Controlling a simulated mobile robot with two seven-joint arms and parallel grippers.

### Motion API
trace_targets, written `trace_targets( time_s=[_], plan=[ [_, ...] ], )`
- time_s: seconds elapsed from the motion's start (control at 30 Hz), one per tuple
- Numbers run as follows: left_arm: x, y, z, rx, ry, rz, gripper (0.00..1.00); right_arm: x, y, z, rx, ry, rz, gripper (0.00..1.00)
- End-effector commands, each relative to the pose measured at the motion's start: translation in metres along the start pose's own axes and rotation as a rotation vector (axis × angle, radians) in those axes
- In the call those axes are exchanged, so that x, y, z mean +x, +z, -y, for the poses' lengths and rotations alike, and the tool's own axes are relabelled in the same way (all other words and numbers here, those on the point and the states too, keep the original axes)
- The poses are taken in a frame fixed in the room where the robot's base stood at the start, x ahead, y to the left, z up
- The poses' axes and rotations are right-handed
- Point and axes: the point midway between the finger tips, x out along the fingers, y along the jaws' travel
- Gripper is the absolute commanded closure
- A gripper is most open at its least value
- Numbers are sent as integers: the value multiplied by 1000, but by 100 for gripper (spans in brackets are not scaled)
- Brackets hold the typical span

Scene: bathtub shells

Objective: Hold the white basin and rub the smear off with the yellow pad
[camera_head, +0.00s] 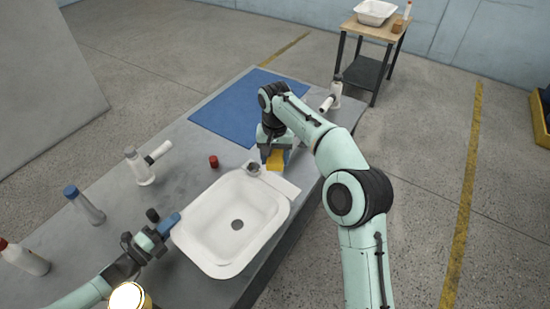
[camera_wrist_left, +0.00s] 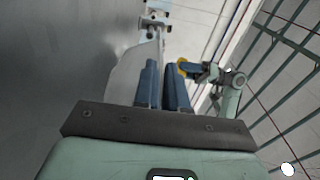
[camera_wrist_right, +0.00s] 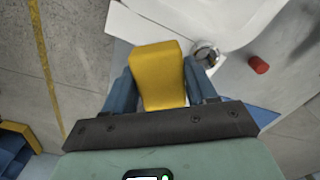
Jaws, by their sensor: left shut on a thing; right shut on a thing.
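The white basin (camera_head: 245,205) sits on the grey table, with a dark round drain in its floor. I cannot make out a smear on it. My left gripper (camera_head: 171,224) is shut on the basin's left rim; in the left wrist view the basin wall (camera_wrist_left: 127,75) runs to the blue fingers (camera_wrist_left: 163,85). My right gripper (camera_head: 274,152) is shut on the yellow pad (camera_head: 275,161), beyond the basin's far edge. In the right wrist view the pad (camera_wrist_right: 158,75) sits between the blue fingers, apart from the basin (camera_wrist_right: 225,15).
A white flat piece (camera_head: 278,184) and a small round metal part (camera_head: 253,168) lie beside the basin's far edge. A red cap (camera_head: 213,161), a white tap-like fitting (camera_head: 143,168) and bottles (camera_head: 84,205) stand left. A blue mat (camera_head: 235,108) covers the table's far end.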

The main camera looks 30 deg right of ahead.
Motion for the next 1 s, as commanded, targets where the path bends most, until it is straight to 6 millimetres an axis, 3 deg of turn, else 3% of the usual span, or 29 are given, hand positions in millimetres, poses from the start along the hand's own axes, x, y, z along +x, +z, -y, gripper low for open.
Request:
trace_targets(
  time_s=[0.27, 0.3, 0.4, 0.77, 1.0],
  plan=[
    [0, 0, 0, -1, -1, 0, 100, 0, 0, 0, 0, 0, 0, 87],
    [0, 0, 0, -1, -1, 0, 86, 0, 0, 0, 0, 0, 0, 87],
    [0, 0, 0, -1, -1, 0, 59, 0, 0, 0, 0, 0, 0, 87],
    [-5, 1, 0, 1, 1, 1, 59, 0, 0, 0, 0, 0, 0, 87],
    [-48, 1, 0, 1, 3, 4, 59, 0, 0, 0, 0, 0, 0, 87]
  ],
)
